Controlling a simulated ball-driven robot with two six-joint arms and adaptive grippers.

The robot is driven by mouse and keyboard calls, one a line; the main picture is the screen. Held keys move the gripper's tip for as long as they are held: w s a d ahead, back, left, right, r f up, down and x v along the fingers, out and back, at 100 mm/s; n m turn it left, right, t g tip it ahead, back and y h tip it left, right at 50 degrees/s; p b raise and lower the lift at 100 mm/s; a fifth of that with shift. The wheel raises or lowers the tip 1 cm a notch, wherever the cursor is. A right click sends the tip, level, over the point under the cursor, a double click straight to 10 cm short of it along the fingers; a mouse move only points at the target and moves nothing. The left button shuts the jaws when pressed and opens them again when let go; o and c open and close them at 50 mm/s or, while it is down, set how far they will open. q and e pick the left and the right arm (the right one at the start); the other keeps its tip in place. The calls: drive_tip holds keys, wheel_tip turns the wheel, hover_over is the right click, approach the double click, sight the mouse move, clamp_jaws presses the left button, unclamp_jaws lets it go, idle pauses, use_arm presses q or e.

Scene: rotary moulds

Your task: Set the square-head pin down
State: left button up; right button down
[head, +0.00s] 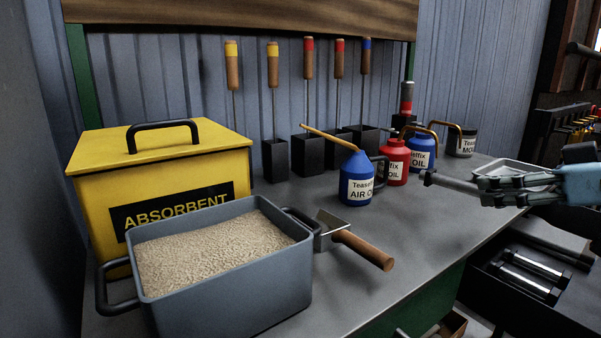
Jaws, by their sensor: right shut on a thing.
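My right gripper (488,190) comes in from the right edge, over the right side of the grey bench. It is shut on the square-head pin (452,183), a grey metal rod that lies nearly level and points left. The pin's other end is hidden between the fingers. It appears to be held above the bench top, but the height of the gap is hard to tell. My left gripper is out of view.
A grey bin of granules (225,265), a yellow absorbent box (165,175) and a trowel (362,249) fill the left. Blue (357,180) and red (395,163) oil cans stand centrally. A shallow metal tray (510,168) is behind the gripper. The front right bench top is clear.

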drive_tip(key=s+a+r+n+g+y, duration=0.2)
drive_tip(key=s+a+n, duration=0.1)
drive_tip(key=s+a, duration=0.6)
drive_tip(key=a, duration=0.3)
drive_tip(key=shift+s+a+r+g, duration=0.15)
drive_tip(key=shift+a+r+g, duration=0.05)
drive_tip(key=shift+g, duration=0.1)
